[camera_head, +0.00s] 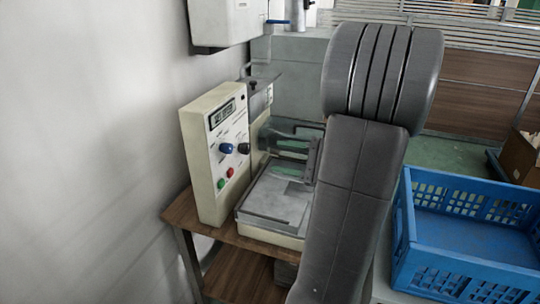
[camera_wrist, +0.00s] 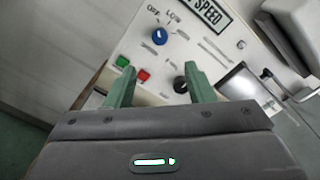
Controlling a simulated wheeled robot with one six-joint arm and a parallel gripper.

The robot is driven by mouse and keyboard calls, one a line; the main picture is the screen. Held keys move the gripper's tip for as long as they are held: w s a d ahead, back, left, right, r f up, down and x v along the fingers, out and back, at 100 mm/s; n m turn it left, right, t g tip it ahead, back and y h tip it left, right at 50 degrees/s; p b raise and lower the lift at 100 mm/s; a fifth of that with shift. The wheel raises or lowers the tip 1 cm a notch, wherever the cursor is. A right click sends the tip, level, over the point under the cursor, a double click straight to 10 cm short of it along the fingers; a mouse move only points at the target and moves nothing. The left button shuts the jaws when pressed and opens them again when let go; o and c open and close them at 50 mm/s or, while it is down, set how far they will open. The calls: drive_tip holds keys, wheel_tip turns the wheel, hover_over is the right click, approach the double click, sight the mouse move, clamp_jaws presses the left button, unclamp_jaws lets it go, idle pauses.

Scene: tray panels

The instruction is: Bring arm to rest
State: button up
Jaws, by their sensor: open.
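My gripper (camera_wrist: 159,68) is open, its two green fingers apart with nothing between them. In the wrist view it faces a cream control panel (camera_wrist: 205,70) with a blue knob (camera_wrist: 160,36), a black knob (camera_wrist: 181,85), a green button (camera_wrist: 122,61) and a red button (camera_wrist: 144,75). The fingertips overlap the panel's lower part in the picture; I cannot tell the gap. In the head view the same panel (camera_head: 205,130) stands upright on a machine. My arm (camera_head: 355,200) is bent in front and hides the machine's right side. Green finger-like parts show left of it.
The machine's flat tray (camera_head: 275,200) lies right of the panel, on a wooden stand (camera_head: 245,245). A blue crate (camera_head: 450,265) is at the right. A white box (camera_head: 222,18) is on the wall above. The wall runs along the left.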

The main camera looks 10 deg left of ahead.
sight(231, 149)
drive_tip(key=shift+d, duration=0.4)
drive_tip(key=a, duration=0.4)
drive_tip(key=w+a, duration=0.1)
drive_tip(key=a, duration=0.8)
drive_tip(key=shift+w+a+f, duration=0.15)
drive_tip(key=shift+w+a, duration=0.1)
drive_tip(key=shift+a, duration=0.15)
drive_tip(key=shift+d, duration=0.1)
